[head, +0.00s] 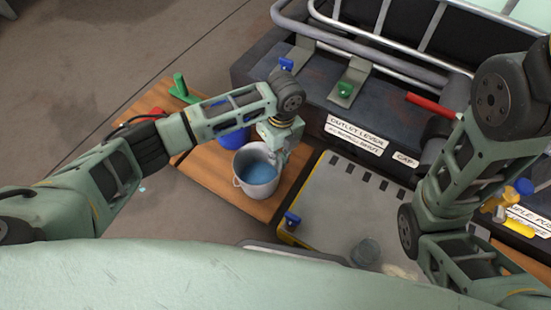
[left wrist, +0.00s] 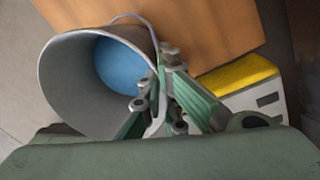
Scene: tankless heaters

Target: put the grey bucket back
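The grey bucket (head: 258,178) is at the right part of the wooden board, with blue inside it. In the left wrist view the bucket (left wrist: 85,85) shows its open mouth and thin wire handle. My left gripper (head: 277,150) is at its upper right rim. In the left wrist view the fingers of this gripper (left wrist: 157,88) straddle the bucket's wall, one inside and one outside, and look shut on the rim. I cannot tell whether the bucket's base touches the board. My right arm is at the right; its gripper is out of view.
The wooden board (head: 215,172) also holds a blue container (head: 235,138) behind the bucket and a green item (head: 180,88). Right of it lies a pale, yellow-edged panel (head: 335,210). A dark tank base with labels (head: 356,137) and metal bars stands behind.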

